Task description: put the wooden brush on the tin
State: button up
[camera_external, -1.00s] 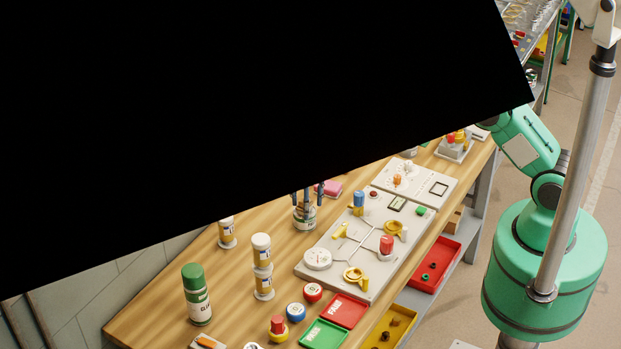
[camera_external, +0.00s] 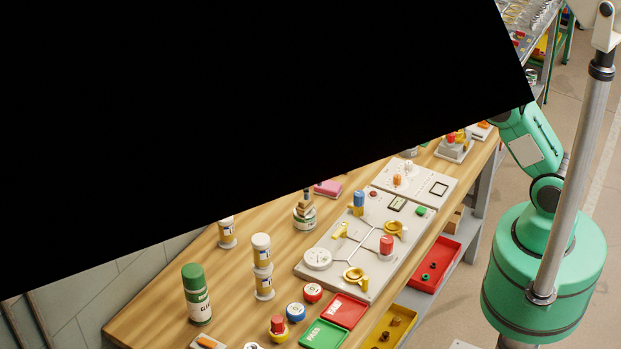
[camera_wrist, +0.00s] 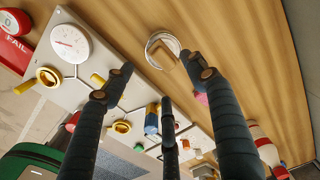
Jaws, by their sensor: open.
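The tin (camera_external: 305,221) stands upright on the wooden bench, left of the grey valve board, with a pale label. The wooden brush (camera_external: 304,208) rests on top of it as a small brown block; its bristles cannot be made out. In the wrist view the tin's round pale rim (camera_wrist: 153,41) shows with the brush (camera_wrist: 163,57) lying across it. My gripper (camera_wrist: 160,75) is open, its dark fingers spread apart and holding nothing, with the tin and brush beyond the fingertips. In the external view a large black shape hides most of my arm and gripper.
The valve board (camera_external: 340,247) with a gauge, yellow handles and coloured knobs lies close to the tin. A pink block (camera_external: 328,187) is behind the tin. White-and-yellow canisters (camera_external: 262,262) and a green-capped can (camera_external: 196,295) stand to the left. Red and green trays (camera_external: 323,334) lie in front.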

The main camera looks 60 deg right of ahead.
jog(key=shift+r, duration=2.05)
jog(key=shift+r, duration=0.15)
jog(key=s+r+n+t, duration=0.1)
jog(key=s+r+n, duration=0.2)
jog(key=s+r, duration=0.5)
jog(key=s+d+r+n+t, duration=0.1)
jog(key=s+r+n, duration=0.15)
jog(key=r, duration=0.85)
jog(key=s+r+n+t, duration=0.1)
jog(key=s+r+n, duration=0.2)
jog(key=s+r, duration=0.5)
jog(key=s+r+n+t, duration=0.1)
jog(key=s+r+n, duration=0.2)
jog(key=s, duration=0.5)
jog(key=s+r+n, duration=0.3)
jog(key=s+r, duration=0.1)
jog(key=s, duration=0.5)
jog(key=s+d+r+n+t, duration=0.1)
jog(key=s+r+n, duration=0.2)
jog(key=s, duration=0.6)
jog(key=shift+s+r+t, duration=0.2)
jog(key=shift+r+t, duration=0.1)
jog(key=shift+n, duration=0.25)
